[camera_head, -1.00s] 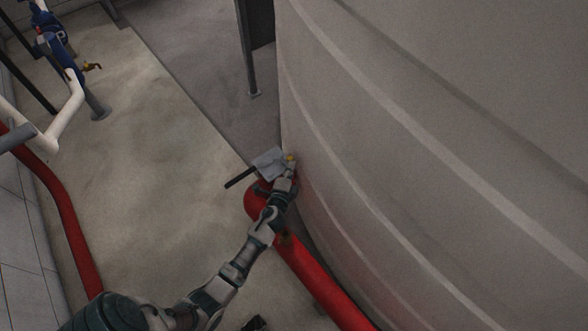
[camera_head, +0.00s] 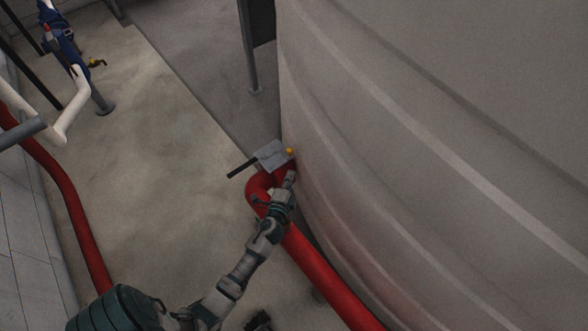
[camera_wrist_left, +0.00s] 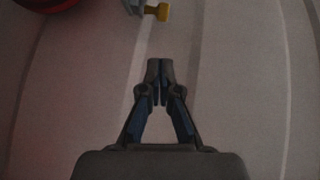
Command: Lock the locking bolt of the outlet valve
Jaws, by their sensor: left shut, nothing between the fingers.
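The outlet valve (camera_head: 270,155) is a grey plate-like body with a dark lever handle (camera_head: 242,168) pointing left, at the end of a red pipe beside the big tank. The yellow locking bolt (camera_head: 290,151) sits at its right side, close to the tank wall. In the left wrist view the yellow bolt (camera_wrist_left: 158,12) shows at the top edge, beyond the fingertips. My left gripper (camera_head: 290,178) is just below the bolt, apart from it. In the wrist view the left gripper (camera_wrist_left: 160,68) has its fingertips together and holds nothing. My right gripper is not clearly seen.
The pale tank wall (camera_head: 400,130) fills the right side, close to the gripper. The red pipe (camera_head: 325,275) runs below my arm. Blue and white pipework (camera_head: 68,105) stands at upper left. The floor (camera_head: 150,150) between is clear.

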